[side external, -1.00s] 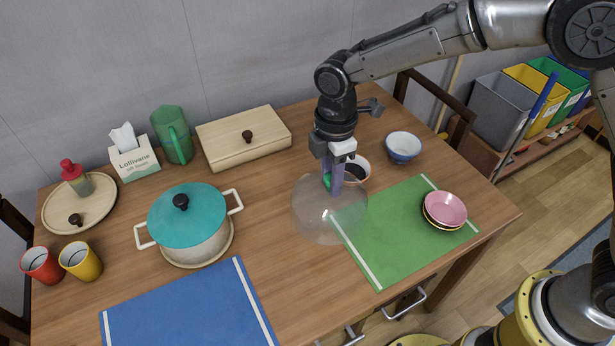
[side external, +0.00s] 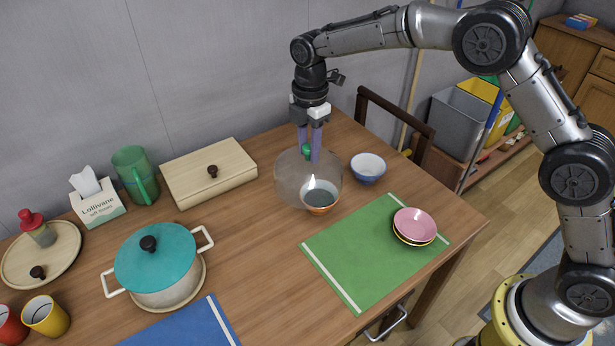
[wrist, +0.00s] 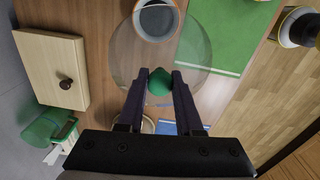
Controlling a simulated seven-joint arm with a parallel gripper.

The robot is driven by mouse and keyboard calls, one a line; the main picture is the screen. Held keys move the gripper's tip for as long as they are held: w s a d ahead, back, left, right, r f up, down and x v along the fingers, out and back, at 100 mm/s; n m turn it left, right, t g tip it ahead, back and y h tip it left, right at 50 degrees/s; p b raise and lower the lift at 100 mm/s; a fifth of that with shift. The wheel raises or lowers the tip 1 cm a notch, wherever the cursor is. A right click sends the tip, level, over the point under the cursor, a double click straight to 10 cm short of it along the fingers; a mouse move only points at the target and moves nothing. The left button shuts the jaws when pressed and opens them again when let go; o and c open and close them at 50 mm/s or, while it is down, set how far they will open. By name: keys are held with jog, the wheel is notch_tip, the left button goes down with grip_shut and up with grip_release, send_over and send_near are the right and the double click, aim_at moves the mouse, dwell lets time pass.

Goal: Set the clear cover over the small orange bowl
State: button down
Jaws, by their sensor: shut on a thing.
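The clear cover (side external: 290,180) is a transparent dome with a green knob (side external: 306,150). My gripper (side external: 309,154) is shut on that knob and holds the cover. In the wrist view, the fingers (wrist: 160,80) grip the green knob from both sides, above the clear disc of the cover (wrist: 135,50). The small orange bowl (side external: 320,209), dark inside, stands on the table behind the green mat. In the side view the cover overlaps the bowl's upper left part. In the wrist view the bowl (wrist: 156,20) shows off-centre, near the cover's upper edge. The cover's exact height is unclear.
A blue-and-white bowl (side external: 368,170) stands close to the right of the orange bowl. The green mat (side external: 350,265) with stacked bowls (side external: 414,224) lies in front. A wooden box (side external: 208,178) and a teal-lidded pot (side external: 158,268) are to the left.

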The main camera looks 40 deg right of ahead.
jog(key=shift+m, duration=0.6)
jog(key=d, duration=0.1)
jog(key=w+d+f, duration=0.1)
jog(key=d, duration=0.1)
jog(key=w+d+f, duration=0.1)
jog(key=d, duration=0.1)
jog(key=shift+w, duration=0.15)
jog(key=shift+f, duration=0.1)
notch_tip(320, 180, down, 11)
dwell(0.4)
jog(key=shift+f, duration=0.4)
dwell(0.4)
jog(key=c, duration=0.5)
grip_release()
